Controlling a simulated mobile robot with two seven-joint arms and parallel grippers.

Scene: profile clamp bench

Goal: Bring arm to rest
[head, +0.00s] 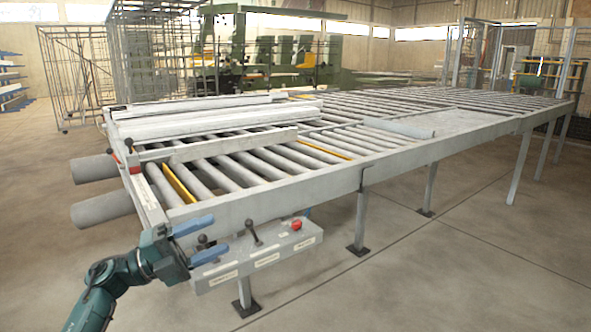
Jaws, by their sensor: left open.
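My left gripper (203,241) is open and empty, with two blue fingers pointing right. In the head view it appears in front of the near left corner of the roller bench (290,193), close to the control box (260,257). I cannot tell whether it touches the bench. My left arm comes up from the bottom left edge. My right gripper is not in view.
The control box carries levers (254,232) and a red knob (296,225). Long grey profiles (190,122) lie across the rollers. Two grey cylinders (103,208) stick out at the bench's left end. Open floor (440,270) lies to the right.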

